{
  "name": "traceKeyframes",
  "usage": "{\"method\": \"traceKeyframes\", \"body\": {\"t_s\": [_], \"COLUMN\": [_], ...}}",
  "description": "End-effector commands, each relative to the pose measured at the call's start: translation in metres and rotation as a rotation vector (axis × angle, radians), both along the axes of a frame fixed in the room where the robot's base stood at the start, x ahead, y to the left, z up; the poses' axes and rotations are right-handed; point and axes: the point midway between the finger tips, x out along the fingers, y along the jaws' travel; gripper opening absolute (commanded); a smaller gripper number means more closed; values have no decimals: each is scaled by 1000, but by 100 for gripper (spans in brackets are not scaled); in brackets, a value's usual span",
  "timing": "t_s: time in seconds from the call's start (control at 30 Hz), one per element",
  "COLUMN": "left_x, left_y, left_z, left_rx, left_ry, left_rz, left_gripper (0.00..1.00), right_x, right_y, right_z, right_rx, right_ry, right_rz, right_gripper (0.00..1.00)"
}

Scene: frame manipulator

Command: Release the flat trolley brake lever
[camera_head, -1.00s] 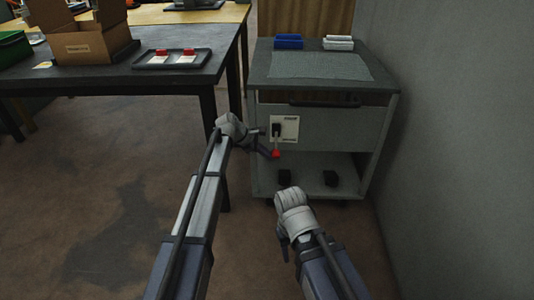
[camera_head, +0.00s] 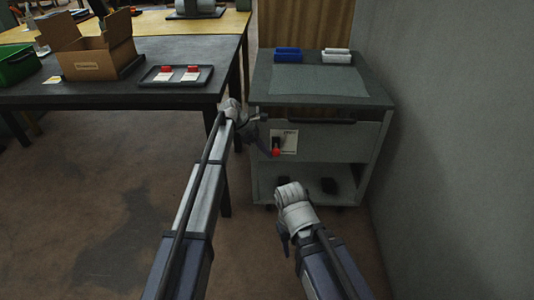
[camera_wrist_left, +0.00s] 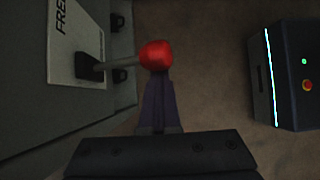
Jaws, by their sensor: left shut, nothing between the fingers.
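The flat trolley (camera_head: 333,141) is a grey cart by the wall. Its brake lever has a red knob (camera_head: 276,152) in front of a white label plate (camera_head: 290,142). In the left wrist view the lever's grey shaft (camera_wrist_left: 120,63) sticks out from a black pivot on the plate, and the red knob (camera_wrist_left: 155,55) is at its end. My left gripper (camera_head: 270,148) is shut and empty, its dark fingers (camera_wrist_left: 158,95) right at the knob; contact cannot be told. My right gripper (camera_head: 283,243) hangs in front of the trolley, apart from it; its fingers are unclear.
A dark table (camera_head: 100,96) at the left holds a cardboard box (camera_head: 92,58), a green bin (camera_head: 18,66) and a tray (camera_head: 176,84). Blue (camera_head: 288,54) and white (camera_head: 337,55) items lie on the trolley top. A wall (camera_head: 455,150) closes the right side.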

Motion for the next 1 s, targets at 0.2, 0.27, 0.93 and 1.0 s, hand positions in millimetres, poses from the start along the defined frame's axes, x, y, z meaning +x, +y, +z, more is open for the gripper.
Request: {"method": "traceKeyframes", "body": {"t_s": [0.2, 0.27, 0.93, 1.0], "left_x": [1, 1, 1, 1], "left_y": [-1, -1, 0, 0], "left_z": [1, 1, 17, 17], "left_rx": [-1, -1, 0, 0], "left_ry": [-2, -3, -3, -3], "left_rz": [-1, 0, 0, 0], "left_gripper": [0, 0, 0, 0], "right_x": [0, 0, 0, 0], "right_y": [0, 0, 0, 0], "right_z": [1, 1, 17, 17], "right_rx": [0, 0, 0, 0], "right_ry": [0, 0, 0, 0], "right_rz": [0, 0, 0, 0], "right_gripper": [50, 50, 50, 50]}}
